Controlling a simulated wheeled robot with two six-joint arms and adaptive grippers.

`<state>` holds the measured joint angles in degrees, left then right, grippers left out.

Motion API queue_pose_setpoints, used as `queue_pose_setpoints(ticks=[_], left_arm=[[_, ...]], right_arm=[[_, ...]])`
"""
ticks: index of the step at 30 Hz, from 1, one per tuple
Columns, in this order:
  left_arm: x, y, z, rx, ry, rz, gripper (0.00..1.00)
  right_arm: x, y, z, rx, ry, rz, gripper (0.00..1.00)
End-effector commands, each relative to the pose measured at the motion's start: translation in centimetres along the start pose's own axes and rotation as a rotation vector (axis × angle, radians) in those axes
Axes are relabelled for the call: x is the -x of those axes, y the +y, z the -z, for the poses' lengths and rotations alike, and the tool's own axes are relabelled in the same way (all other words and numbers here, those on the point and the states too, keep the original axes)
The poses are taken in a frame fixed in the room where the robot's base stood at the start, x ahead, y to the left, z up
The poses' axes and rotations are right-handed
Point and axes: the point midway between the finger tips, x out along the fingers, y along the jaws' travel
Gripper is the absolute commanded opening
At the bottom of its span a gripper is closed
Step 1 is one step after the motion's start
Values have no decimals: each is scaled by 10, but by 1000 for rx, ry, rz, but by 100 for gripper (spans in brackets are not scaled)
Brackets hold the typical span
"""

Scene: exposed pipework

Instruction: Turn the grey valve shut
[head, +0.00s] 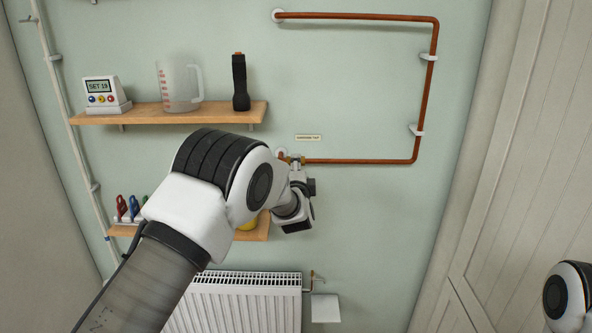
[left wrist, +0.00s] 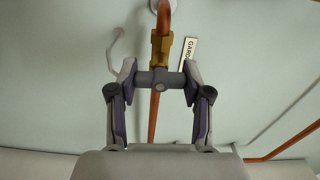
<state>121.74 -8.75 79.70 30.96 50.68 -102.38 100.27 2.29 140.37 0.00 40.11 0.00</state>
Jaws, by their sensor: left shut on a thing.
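The grey valve is a grey bar handle (left wrist: 147,77) with a round hub, on a brass body (left wrist: 160,48) set in a copper pipe. In the left wrist view the bar lies across the line of the pipe. My left gripper (left wrist: 159,76) is shut on the grey handle, one finger at each end of the bar. In the head view the brass fitting (head: 291,158) shows only in part, and my left gripper (head: 297,170) and arm hide the handle. My right gripper is out of view; only part of my right arm shows at the lower right.
A copper pipe (head: 360,161) runs right from the valve and up the wall. A small label (head: 308,138) is above it. An upper shelf (head: 150,115) holds a timer, a jug (head: 179,87) and a black torch (head: 240,82). A radiator (head: 245,300) is below. The wall right of the valve is clear.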

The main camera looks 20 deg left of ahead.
Motion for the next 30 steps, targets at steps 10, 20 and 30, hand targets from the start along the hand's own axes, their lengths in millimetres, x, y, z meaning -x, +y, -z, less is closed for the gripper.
queue_pose_setpoints(ticks=[10, 20, 30], left_arm=[[0, 0, 1, -76, 3, 1, 14], [0, 1, 1, -79, 3, 0, 14], [0, 1, 0, -76, 1, -1, 75]], right_arm=[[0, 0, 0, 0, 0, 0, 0], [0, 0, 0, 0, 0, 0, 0], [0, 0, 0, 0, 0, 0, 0]])
